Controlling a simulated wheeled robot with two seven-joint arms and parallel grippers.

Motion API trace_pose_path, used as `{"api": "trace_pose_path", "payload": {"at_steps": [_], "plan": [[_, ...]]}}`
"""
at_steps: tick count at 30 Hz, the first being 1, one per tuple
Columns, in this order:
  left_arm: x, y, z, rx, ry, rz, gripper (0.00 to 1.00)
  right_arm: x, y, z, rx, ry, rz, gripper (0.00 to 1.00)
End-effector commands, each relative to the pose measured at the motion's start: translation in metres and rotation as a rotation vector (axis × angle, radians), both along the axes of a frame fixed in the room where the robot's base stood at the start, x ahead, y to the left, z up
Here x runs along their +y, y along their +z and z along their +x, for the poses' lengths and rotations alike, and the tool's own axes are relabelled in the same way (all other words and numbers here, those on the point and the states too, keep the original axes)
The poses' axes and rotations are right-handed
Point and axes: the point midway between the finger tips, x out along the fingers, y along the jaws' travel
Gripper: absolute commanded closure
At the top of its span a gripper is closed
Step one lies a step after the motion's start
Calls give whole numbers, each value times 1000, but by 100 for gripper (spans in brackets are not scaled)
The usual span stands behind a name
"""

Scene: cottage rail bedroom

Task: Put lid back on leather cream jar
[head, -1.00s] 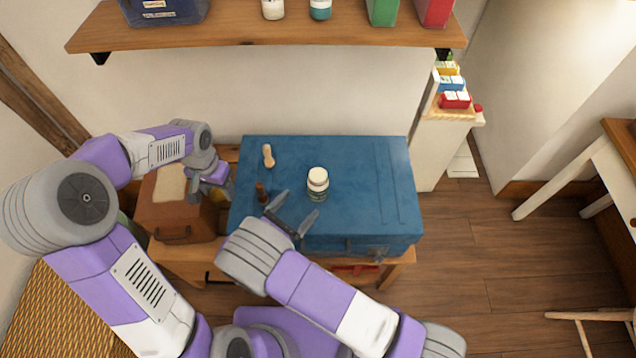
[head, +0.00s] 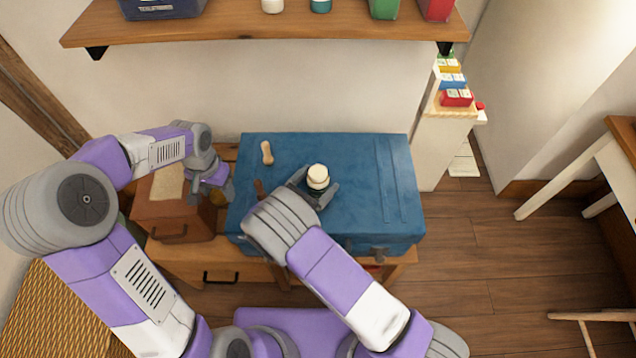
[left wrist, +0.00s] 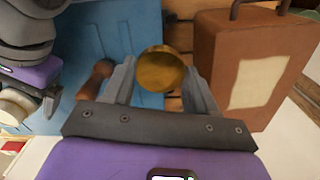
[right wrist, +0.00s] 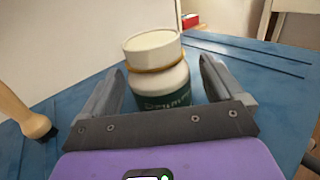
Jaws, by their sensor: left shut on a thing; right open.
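The leather cream jar (head: 317,182), white with a dark green label, stands upright on the blue trunk (head: 365,170). In the right wrist view the jar (right wrist: 160,80) has a pale top and a gold ring round its neck. My right gripper (head: 318,190) is open, with its fingers on either side of the jar; gaps show beside it in the right wrist view. My left gripper (left wrist: 160,75) is shut on a round gold lid (left wrist: 161,69), held near the trunk's left edge by the brown case. In the head view the lid (head: 217,198) is partly hidden.
A brown case (head: 167,210) stands left of the trunk. The trunk's right side is clear. A shelf (head: 270,28) overhangs behind.

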Motion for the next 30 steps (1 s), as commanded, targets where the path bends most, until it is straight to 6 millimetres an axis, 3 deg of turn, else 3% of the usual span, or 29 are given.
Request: {"api": "trace_pose_path", "payload": {"at_steps": [6, 17, 30], "plan": [[0, -7, 0, 0, 0, 0, 71, -14, -1, 19, 0, 0, 2, 6], [0, -6, 0, 0, 0, 0, 71, -15, 0, 20, -1, 0, 2, 6], [0, -6, 0, 0, 0, 0, 71, -15, 0, 20, -1, 0, 1, 73]]}}
